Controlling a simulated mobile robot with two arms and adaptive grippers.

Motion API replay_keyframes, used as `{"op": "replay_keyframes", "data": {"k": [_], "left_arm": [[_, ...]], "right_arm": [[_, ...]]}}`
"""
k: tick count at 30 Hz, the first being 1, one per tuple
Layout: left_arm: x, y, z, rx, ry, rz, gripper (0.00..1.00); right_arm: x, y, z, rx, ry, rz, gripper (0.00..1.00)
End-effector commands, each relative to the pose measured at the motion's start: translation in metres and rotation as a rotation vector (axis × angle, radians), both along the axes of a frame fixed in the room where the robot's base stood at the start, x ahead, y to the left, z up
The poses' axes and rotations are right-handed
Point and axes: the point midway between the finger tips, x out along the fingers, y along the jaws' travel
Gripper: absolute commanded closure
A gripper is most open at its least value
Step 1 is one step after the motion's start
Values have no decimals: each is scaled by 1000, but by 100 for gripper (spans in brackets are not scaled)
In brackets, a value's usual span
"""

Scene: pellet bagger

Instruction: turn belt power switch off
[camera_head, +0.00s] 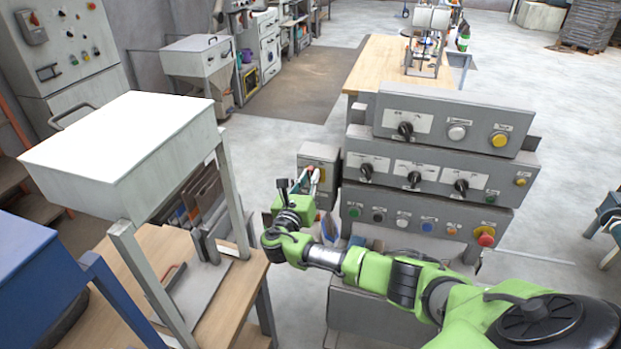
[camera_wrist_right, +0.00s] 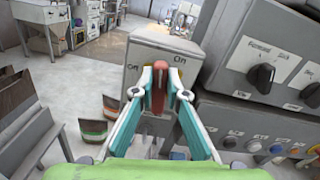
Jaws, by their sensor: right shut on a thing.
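The belt power switch is a grey box (camera_wrist_right: 200,50) with a red lever (camera_wrist_right: 159,85) on its front, marked "Off" at the left and "On" at the upper right. In the wrist view the lever looks about upright, between the two labels. My right gripper (camera_wrist_right: 160,92) has its teal and white fingers on either side of the lever and is shut on it. In the head view the box (camera_head: 319,154) stands left of the button console, and my right gripper (camera_head: 312,182) is at its front, partly hiding the lever. My left gripper is not in view.
The grey console (camera_head: 440,170) with black knobs, buttons and a red emergency button (camera_head: 486,239) stands close right of the switch box. A white-topped stand (camera_head: 125,150) over a wooden table (camera_head: 235,285) is at the left. Open floor lies behind.

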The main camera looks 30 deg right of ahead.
Motion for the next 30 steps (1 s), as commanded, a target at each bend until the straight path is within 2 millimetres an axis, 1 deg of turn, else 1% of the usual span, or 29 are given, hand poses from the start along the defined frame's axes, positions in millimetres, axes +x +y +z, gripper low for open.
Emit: {"op": "replay_keyframes", "data": {"k": [2, 14, 30], "left_arm": [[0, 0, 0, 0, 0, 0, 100], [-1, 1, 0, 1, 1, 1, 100], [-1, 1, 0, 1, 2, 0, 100]], "right_arm": [[2, 0, 2, -45, 46, -1, 100], [8, 5, 0, -291, 333, -2, 100], [13, 9, -8, -624, 721, -2, 100]]}}
